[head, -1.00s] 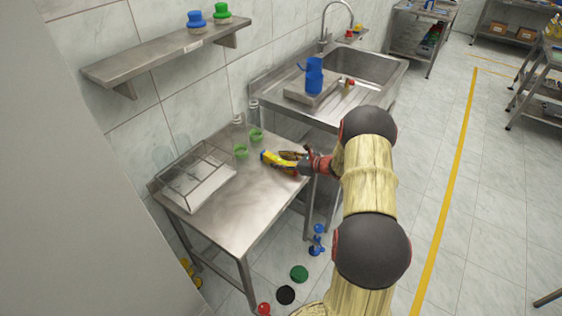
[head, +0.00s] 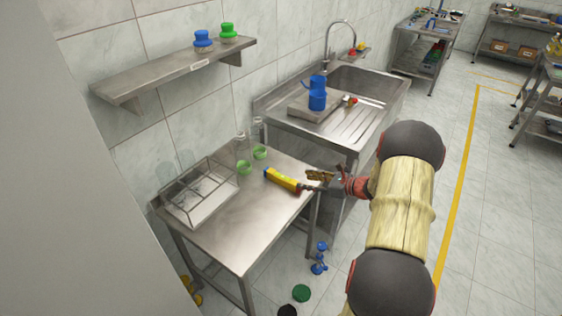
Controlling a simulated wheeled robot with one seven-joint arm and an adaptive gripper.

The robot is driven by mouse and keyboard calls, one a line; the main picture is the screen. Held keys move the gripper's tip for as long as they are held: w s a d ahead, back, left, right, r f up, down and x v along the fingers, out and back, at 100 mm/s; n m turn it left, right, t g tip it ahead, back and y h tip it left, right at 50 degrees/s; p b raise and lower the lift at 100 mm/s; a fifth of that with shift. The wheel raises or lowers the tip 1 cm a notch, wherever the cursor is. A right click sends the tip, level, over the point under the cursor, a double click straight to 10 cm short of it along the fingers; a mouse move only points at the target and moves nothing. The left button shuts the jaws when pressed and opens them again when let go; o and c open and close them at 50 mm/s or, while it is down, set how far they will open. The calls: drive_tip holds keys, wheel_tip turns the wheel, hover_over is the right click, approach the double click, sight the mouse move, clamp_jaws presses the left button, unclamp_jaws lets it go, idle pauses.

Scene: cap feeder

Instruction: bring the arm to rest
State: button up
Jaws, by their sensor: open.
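My gripper (head: 312,180) is at the right edge of the steel table (head: 240,232) in the head view, with its jaws open. A yellow tube-like object (head: 283,180) with a dark label and red end lies on the table just left of the jaws. It looks apart from the fingers, though the gap at its right end is hard to judge. My arm comes in from the lower right, and its thick links hide part of the floor.
A clear divided box (head: 198,207) stands at the table's left. Green rings (head: 244,168) and clear bottles (head: 258,131) stand at its back. A sink (head: 365,88) with a blue jug (head: 317,93) is behind. A shelf (head: 160,72) juts from the wall. A blue item (head: 320,258) and round lids (head: 301,293) lie on the floor.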

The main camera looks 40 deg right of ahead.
drive_tip(key=shift+s+f+n, duration=0.15)
drive_tip(key=shift+n, duration=0.25)
drive_tip(key=s+a+n+g+y, duration=0.2)
drive_tip(key=s+a+n+g, duration=0.6)
drive_tip(key=s+a+n, duration=0.6)
drive_tip(key=s+a+r+n+h, duration=0.3)
drive_tip(key=s+a+r+n, duration=0.3)
drive_tip(key=a+r+n, duration=0.2)
drive_tip(key=s+a+r+n+h, duration=0.3)
drive_tip(key=s+a+r+n, duration=0.2)
drive_tip(key=a+r+n, duration=0.4)
drive_tip(key=a+r, duration=0.4)
drive_tip(key=r, duration=0.3)
drive_tip(key=shift+s+a+r+t, duration=0.25)
drive_tip(key=shift+s+r+t, duration=0.05)
drive_tip(key=shift+s+t, duration=0.1)
